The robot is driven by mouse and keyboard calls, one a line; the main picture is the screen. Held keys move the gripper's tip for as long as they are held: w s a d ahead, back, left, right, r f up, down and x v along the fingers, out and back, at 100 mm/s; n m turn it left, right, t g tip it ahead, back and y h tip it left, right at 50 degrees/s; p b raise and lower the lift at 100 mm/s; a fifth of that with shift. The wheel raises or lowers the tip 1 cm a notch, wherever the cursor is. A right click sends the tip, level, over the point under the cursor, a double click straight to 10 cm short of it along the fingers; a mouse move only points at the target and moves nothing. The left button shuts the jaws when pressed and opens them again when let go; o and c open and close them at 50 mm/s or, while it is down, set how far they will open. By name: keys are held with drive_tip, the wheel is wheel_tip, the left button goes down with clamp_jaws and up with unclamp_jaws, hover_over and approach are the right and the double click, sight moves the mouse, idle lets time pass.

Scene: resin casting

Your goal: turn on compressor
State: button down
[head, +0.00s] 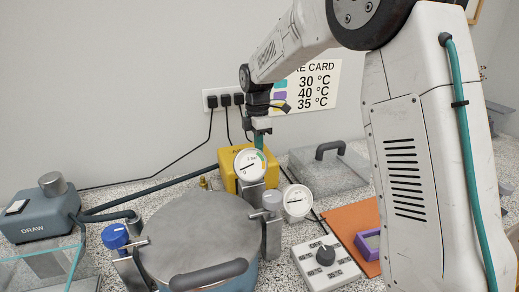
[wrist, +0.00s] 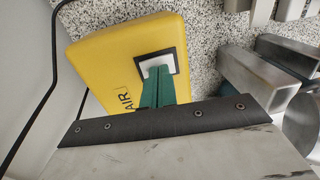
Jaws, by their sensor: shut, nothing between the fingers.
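The compressor is a yellow box (head: 227,175) marked AIR against the back wall, partly hidden behind a round gauge in the head view. It fills the left of the wrist view (wrist: 103,58). Its white rocker switch (wrist: 154,60) sits in a black frame on the top face. My gripper (head: 259,142) is shut and empty, pointing down over the box. In the wrist view its green fingertips (wrist: 159,72) overlap the switch and hide part of it. I cannot tell whether they touch it.
A lidded metal pot (head: 200,235) with clamps stands in front of the compressor. A round gauge (head: 250,164) rises before it, and a second gauge (head: 297,200) is to the right. A clear lid with a handle (head: 330,150) and a dial box (head: 325,262) are also right.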

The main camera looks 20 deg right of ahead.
idle(0.3)
wheel_tip(320, 180, up, 14)
drive_tip(key=s, duration=0.1)
drive_tip(key=shift+s, duration=0.3)
idle(0.4)
drive_tip(key=s+d+f+m, duration=0.1)
drive_tip(key=s+m, duration=0.5)
drive_tip(key=s, duration=0.6)
drive_tip(key=s+d+f+m+t, duration=0.1)
drive_tip(key=s+m, duration=0.5)
drive_tip(key=s, duration=0.7)
drive_tip(key=s+d+f+m+t, duration=0.1)
drive_tip(key=s+f+m, duration=0.3)
drive_tip(key=s, duration=0.9)
drive_tip(key=shift+d+m, duration=0.9)
drive_tip(key=shift+m, duration=0.2)
